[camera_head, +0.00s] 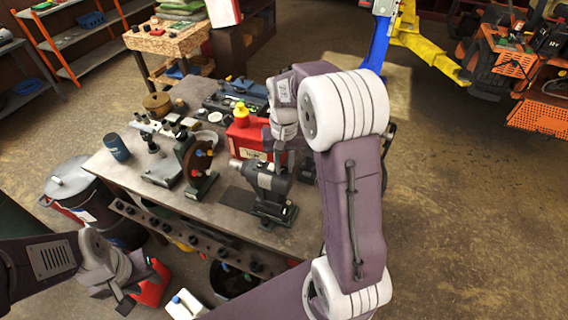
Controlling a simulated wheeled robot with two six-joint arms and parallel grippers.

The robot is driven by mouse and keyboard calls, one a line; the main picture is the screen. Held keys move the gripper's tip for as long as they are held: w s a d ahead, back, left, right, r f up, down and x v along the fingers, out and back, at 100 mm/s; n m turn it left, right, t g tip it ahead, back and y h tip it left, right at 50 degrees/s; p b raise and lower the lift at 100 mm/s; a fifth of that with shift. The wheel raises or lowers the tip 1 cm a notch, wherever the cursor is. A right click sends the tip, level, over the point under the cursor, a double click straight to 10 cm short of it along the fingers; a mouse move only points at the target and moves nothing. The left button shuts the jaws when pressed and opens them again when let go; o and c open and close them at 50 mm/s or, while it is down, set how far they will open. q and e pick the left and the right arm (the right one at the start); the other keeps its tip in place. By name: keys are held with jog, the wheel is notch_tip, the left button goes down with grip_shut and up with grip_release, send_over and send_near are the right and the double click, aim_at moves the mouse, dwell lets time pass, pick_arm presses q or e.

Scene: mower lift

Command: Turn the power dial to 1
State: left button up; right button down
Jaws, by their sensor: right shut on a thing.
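My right gripper (279,154) reaches down over the workbench (225,216), just above and behind a dark grey bench machine (268,183) on a black base. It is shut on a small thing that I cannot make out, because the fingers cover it. I cannot pick out the power dial or its markings; it may be hidden by my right gripper or too small to tell. My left gripper (124,303) hangs low at the lower left, in front of the workbench and away from the machine. Its fingers are too small and dark to tell whether they are open.
A red canister (246,138) with a yellow cap stands behind the machine. A tool with a brown disc (183,157) and a dark blue can (117,147) stand to the left. A grey bin (75,184) is beside the bench. A blue and yellow lift (408,35) stands at the back right.

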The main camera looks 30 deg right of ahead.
aim_at(285, 168)
jog(key=c, duration=1.4)
grip_release()
jog(key=shift+o, duration=0.7)
jog(key=shift+s+d, duration=0.1)
jog(key=shift+s, duration=0.05)
jog(key=shift+r, duration=0.1)
notch_tip(285, 168, up, 7)
jog(key=p, duration=0.7)
jog(key=shift+r, duration=0.1)
jog(key=shift+r+p, duration=0.35)
jog(key=shift+p, duration=0.1)
jog(key=shift+f, duration=0.1)
